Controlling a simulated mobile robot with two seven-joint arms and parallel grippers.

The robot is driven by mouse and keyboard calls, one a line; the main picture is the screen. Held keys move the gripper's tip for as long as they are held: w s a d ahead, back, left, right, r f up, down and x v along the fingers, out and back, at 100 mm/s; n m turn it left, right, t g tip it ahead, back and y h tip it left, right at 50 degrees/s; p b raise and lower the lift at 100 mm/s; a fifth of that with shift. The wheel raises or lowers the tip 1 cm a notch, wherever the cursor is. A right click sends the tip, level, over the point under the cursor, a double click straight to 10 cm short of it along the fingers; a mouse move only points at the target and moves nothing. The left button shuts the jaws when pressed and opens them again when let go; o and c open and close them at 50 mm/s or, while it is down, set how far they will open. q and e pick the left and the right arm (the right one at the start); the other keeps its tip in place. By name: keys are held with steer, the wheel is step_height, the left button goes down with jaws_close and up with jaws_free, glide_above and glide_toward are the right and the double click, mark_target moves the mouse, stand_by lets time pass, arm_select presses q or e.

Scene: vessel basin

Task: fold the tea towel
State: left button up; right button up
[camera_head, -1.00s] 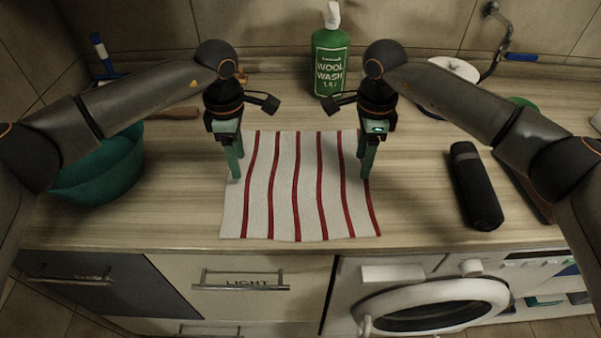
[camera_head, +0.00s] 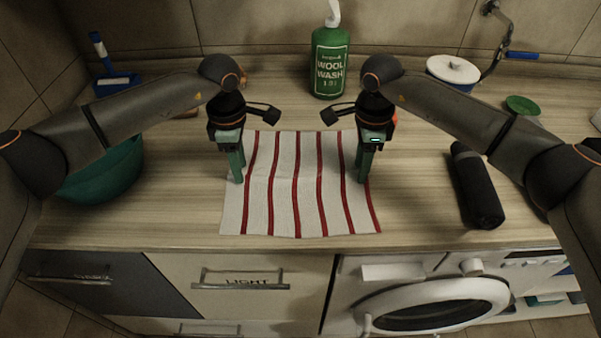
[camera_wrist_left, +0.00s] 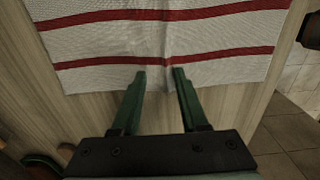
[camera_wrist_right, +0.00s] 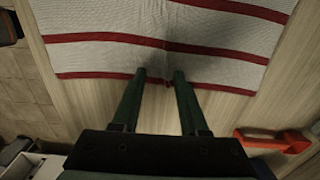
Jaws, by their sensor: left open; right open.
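The tea towel (camera_head: 296,200) is white with red stripes and lies spread flat on the counter, its stripes running from back to front. It also shows in the left wrist view (camera_wrist_left: 150,40) and the right wrist view (camera_wrist_right: 110,55). My left gripper (camera_head: 238,178) is open and empty at the towel's left edge; in its wrist view its fingertips (camera_wrist_left: 160,72) are at the edge. My right gripper (camera_head: 361,178) is open and empty at the right edge; its fingertips (camera_wrist_right: 160,75) reach the outermost red stripe. I cannot tell whether the fingers touch the cloth.
A green wool wash bottle (camera_head: 330,62) stands behind the towel. A teal basin (camera_head: 105,175) is at left, partly behind my left arm. A black cylinder (camera_head: 477,187) lies at right. The counter's front edge is just before the towel.

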arm_select(q)
steer(key=c, duration=0.6)
arm_select(e)
steer(key=c, duration=0.6)
arm_select(q)
jaws_close()
arm_select(e)
jaws_close()
arm_select(q)
steer(key=shift+r, duration=0.15)
arm_select(e)
steer(key=shift+r, duration=0.1)
